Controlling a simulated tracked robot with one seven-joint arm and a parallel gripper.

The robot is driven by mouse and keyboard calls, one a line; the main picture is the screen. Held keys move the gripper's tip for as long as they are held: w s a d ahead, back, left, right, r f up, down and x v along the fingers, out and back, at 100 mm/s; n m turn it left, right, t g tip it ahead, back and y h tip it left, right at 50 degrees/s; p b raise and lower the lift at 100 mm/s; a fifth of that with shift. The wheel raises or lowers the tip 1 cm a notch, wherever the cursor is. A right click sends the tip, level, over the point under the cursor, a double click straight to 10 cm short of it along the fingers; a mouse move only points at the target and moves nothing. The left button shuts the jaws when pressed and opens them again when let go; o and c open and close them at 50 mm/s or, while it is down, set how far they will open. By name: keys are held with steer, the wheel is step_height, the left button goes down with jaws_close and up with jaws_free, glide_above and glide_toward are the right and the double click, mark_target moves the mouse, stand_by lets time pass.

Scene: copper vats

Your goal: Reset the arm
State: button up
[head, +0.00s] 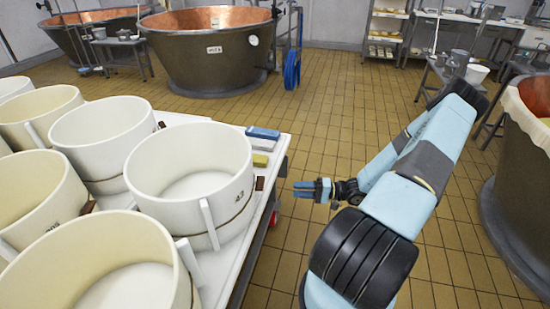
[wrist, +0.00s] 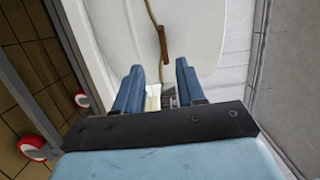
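My arm reaches forward from the lower right in the head view and bends back toward the table. My gripper (head: 308,189) has blue fingers pointing left, just off the right edge of the white table. In the wrist view my gripper (wrist: 159,72) shows two blue fingers spread apart with a gap between them. Nothing is held; the small pale and grey shapes seen through the gap look like things beyond it. The white mould marked 43 (head: 190,175) stands near the fingers, apart from them. A white mould wall with a brown toggle (wrist: 164,45) fills the view ahead.
Several white round moulds crowd the table (head: 262,205). A blue block (head: 262,133) and a yellowish block (head: 261,160) lie near its right edge. A copper vat (head: 210,55) stands behind; another vat (head: 515,190) is at right. Tiled floor is open between.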

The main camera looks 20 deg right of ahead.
steer(key=s+a+r+n+g+h, duration=0.2)
steer(key=r+g+h, duration=0.15)
steer(key=r, duration=0.65)
steer(key=s+a+r+n+g+h, duration=0.1)
steer(key=a+r+n+g+h, duration=0.2)
steer(key=r, duration=0.6)
steer(key=s+a+r+g+h, duration=0.2)
steer(key=r+h, duration=0.3)
steer(key=r, duration=0.5)
steer(key=s+a+r+t+h, duration=0.2)
steer(key=s+r+t, duration=0.1)
steer(key=s+r, duration=0.4)
steer(key=s+a+r+t+h, duration=0.2)
steer(key=s+r, duration=0.6)
steer(key=r, duration=0.4)
steer(key=shift+a+r+t+h, duration=0.15)
steer(key=shift+a+t+h, duration=0.25)
steer(key=shift+t, duration=0.45)
